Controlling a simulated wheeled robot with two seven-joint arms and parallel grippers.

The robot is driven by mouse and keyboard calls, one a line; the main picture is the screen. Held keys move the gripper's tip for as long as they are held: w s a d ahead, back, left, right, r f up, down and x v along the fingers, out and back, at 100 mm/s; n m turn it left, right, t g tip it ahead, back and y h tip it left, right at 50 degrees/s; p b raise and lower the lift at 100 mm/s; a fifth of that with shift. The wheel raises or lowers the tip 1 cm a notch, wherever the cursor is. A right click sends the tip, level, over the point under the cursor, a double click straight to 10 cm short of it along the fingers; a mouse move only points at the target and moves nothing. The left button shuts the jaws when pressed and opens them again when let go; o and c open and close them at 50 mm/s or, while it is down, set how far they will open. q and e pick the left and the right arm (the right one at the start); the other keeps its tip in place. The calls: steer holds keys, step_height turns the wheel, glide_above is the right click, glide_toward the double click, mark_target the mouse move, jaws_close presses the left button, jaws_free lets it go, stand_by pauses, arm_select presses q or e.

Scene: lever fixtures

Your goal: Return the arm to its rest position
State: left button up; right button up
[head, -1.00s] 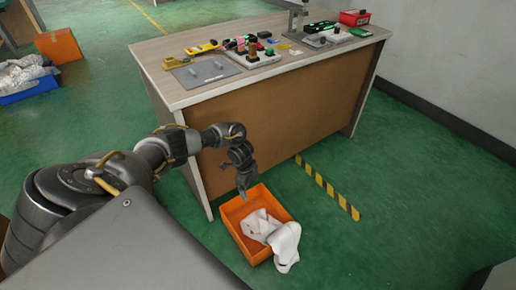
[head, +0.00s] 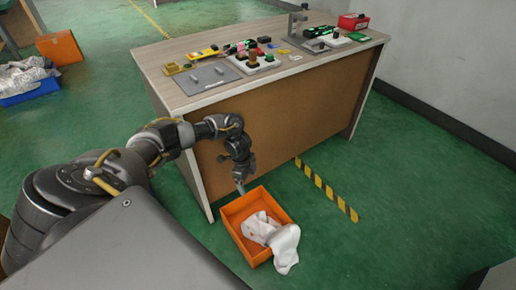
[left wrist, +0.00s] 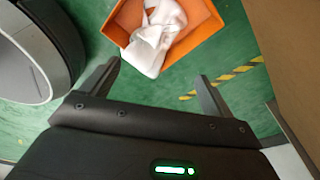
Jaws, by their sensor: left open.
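My left arm reaches in from the left in the head view. My right gripper is not in view.
A workbench (head: 280,120) stands close behind the arm. A grey plate (head: 205,77), lever fixtures and a red box (head: 353,21) are on its top. A yellow-black floor stripe (head: 327,188) runs right of the bin.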

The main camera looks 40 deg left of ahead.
arm_select(q)
steer(key=r, duration=0.3)
steer(key=r+p, duration=0.1)
steer(key=r, duration=0.1)
steer(key=shift+s+a, duration=0.1)
steer(key=shift+a, duration=0.25)
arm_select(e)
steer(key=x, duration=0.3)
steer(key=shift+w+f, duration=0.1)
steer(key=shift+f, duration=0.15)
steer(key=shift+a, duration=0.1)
